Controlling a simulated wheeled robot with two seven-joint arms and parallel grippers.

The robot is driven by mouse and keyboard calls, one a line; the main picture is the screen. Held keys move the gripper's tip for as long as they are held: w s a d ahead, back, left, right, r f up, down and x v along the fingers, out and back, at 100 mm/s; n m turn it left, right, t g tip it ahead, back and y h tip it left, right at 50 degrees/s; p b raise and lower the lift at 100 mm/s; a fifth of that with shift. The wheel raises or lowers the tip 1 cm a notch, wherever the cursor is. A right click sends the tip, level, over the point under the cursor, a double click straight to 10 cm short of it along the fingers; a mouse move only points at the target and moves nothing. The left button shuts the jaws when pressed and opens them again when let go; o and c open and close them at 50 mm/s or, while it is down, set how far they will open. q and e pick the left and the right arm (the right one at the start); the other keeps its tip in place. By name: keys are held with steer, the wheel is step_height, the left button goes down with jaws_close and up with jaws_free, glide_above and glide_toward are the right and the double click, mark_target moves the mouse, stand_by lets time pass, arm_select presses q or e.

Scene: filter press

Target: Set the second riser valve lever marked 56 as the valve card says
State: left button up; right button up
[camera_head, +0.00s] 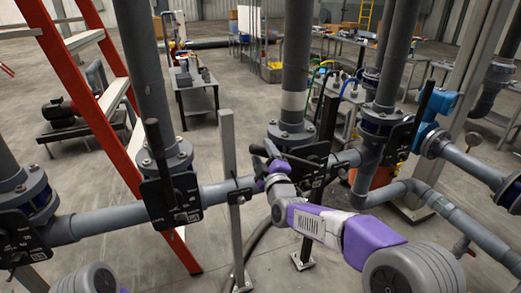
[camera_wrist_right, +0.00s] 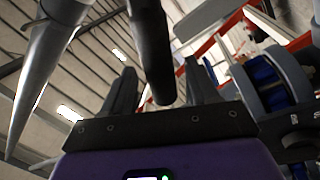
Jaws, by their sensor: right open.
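In the head view, black valve levers stand on a row of grey risers. One upright lever (camera_head: 155,140) is on the left-middle riser, another (camera_head: 327,118) is by the centre riser, and another (camera_head: 424,100) is farther right. Markings on the black plates are too small to read, so I cannot tell which is 56. My right gripper (camera_head: 266,166) is at the centre riser's valve, left of its black plate (camera_head: 312,172). In the right wrist view, its open fingers (camera_wrist_right: 160,98) have a dark bar (camera_wrist_right: 152,45) between them in the picture; contact is unclear. My left gripper is out of view.
A grey horizontal pipe (camera_head: 105,222) joins the risers. An orange ladder (camera_head: 80,85) stands behind at left, and a grey post (camera_head: 230,150) is close left of my right gripper. A blue valve body (camera_wrist_right: 268,82) is at right in the wrist view. No valve card is readable.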

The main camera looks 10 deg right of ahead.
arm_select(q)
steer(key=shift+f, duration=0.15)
arm_select(e)
steer(key=shift+v, duration=2)
steer(key=s+f+m+g, duration=0.3)
steer(key=f, duration=0.9)
steer(key=s+d+f+m+g, duration=0.1)
steer(key=s+f+m+g, duration=0.2)
steer(key=f, duration=0.8)
steer(key=s+f+m+g, duration=0.2)
steer(key=f+g, duration=0.2)
steer(key=f, duration=0.8)
steer(key=s+f+m+g, duration=0.3)
steer(key=s+f, duration=0.2)
steer(key=s, duration=0.3)
steer(key=s+a+f+m+g, duration=0.1)
steer(key=s+f+m+g, duration=0.1)
steer(key=s+f, duration=0.4)
steer(key=s+a+f+m+g+y, duration=0.1)
steer(key=s+f+m+g, duration=0.2)
steer(key=s, duration=0.9)
step_height(320, 180, down, 3)
steer(key=shift+r+m+g, duration=0.15)
steer(key=shift+m+g, duration=0.15)
steer(key=shift+g, duration=0.2)
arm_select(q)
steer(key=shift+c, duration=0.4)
arm_select(e)
steer(key=shift+c, duration=0.4)
